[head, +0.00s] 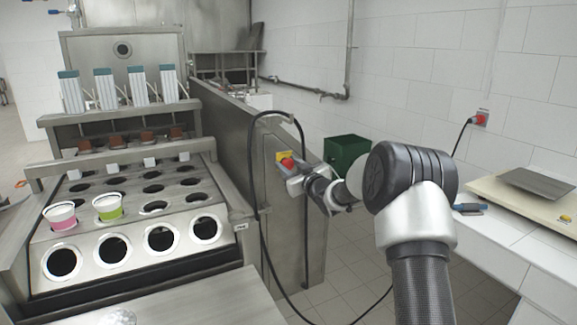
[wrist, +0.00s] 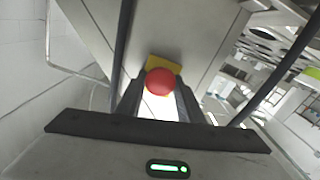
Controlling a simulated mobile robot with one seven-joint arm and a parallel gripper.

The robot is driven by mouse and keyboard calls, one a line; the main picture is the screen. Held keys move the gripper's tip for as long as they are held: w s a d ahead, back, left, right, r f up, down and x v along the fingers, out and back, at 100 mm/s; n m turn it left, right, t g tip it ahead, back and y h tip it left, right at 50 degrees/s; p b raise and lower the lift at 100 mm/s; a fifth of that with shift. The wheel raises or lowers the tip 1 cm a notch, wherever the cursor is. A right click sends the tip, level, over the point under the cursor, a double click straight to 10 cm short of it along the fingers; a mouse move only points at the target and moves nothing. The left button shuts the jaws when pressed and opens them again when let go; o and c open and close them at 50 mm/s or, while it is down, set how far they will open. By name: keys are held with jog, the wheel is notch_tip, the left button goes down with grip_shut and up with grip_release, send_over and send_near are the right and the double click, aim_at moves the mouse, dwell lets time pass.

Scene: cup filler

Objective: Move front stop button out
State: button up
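The front stop button is a round red knob on a yellow plate, mounted on the steel side panel of the machine. It shows in the head view (head: 287,162) and up close in the wrist view (wrist: 160,82). My gripper (head: 299,178) is right at the button, reaching in from the right. In the wrist view its two dark fingers (wrist: 159,92) stand apart, one on each side of the red knob. A bright gap shows between them below the knob. Whether the fingertips touch the knob is too small to tell.
A black cable (head: 252,180) hangs along the side panel close to my gripper. The cup filler's holed tray (head: 150,220) holds a pink cup (head: 61,217) and a green cup (head: 108,208). A green bin (head: 346,152) stands behind my arm. A white counter (head: 510,240) is at right.

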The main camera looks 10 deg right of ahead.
grip_shut()
jog(key=shift+s+d+f+b, duration=0.1)
jog(key=shift+s+f+b, duration=0.1)
jog(key=shift+b, duration=0.25)
jog(key=shift+s+d+b, duration=0.1)
jog(key=shift+s+b, duration=0.15)
jog(key=shift+b, duration=0.05)
jog(key=o, duration=1.1)
grip_release()
jog(key=shift+s+r, duration=0.1)
jog(key=v, duration=1.7)
jog(key=shift+s+r, duration=0.1)
jog(key=shift+s, duration=0.1)
